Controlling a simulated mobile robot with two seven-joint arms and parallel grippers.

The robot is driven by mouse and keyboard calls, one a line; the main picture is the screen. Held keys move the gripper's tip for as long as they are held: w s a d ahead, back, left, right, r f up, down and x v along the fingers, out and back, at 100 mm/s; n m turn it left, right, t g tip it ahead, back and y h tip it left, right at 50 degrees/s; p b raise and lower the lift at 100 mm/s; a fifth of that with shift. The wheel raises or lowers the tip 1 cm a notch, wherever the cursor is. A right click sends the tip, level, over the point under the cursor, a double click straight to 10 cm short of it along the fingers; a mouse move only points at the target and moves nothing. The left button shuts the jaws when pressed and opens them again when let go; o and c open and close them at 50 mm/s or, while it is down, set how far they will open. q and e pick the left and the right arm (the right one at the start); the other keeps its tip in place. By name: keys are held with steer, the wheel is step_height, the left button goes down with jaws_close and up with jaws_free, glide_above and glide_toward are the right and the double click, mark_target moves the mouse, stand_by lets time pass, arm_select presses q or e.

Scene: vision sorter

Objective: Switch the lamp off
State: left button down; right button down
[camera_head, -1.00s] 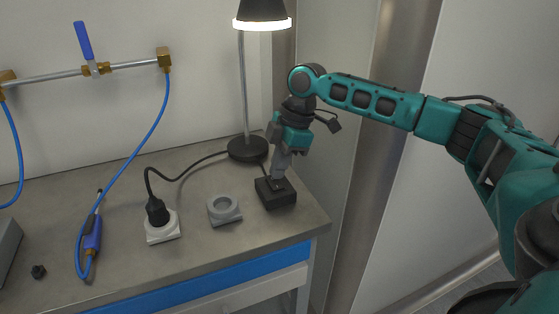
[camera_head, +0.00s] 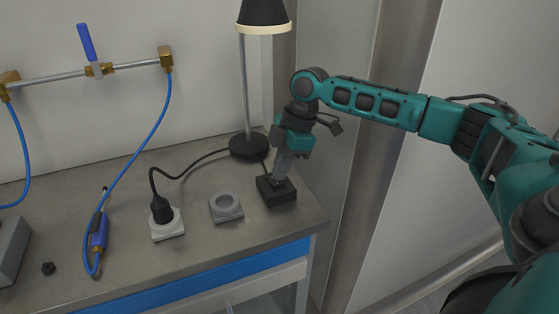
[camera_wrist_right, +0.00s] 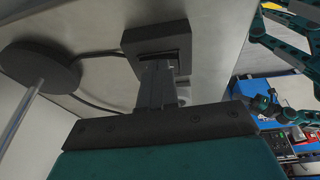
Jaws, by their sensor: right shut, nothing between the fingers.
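The lamp has a black shade (camera_head: 263,12) whose lower rim is a dull cream and not glowing, on a thin pole with a round black base (camera_head: 248,147). A black switch box (camera_head: 282,197) sits on the bench in front of the base; it also shows in the wrist view (camera_wrist_right: 183,40). My right gripper (camera_head: 278,181) is shut and points down at the box's top. In the wrist view its closed fingertips (camera_wrist_right: 157,63) are at the recess in the box and hide part of it. Whether they touch cannot be told. My left gripper is not in view.
A white socket (camera_head: 168,229) holds a black plug (camera_head: 161,208) with a black cable. A grey ring-shaped block (camera_head: 227,207) stands left of the switch box. Blue hoses hang from a wall pipe (camera_head: 130,65). A wall panel rises just right of the bench.

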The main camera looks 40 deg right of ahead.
steer(key=shift+s, duration=0.15)
stand_by(0.3)
steer(key=p+v, duration=0.1)
steer(key=v, duration=1.2)
steer(key=shift+s+a, duration=0.1)
steer(key=shift+a, duration=0.1)
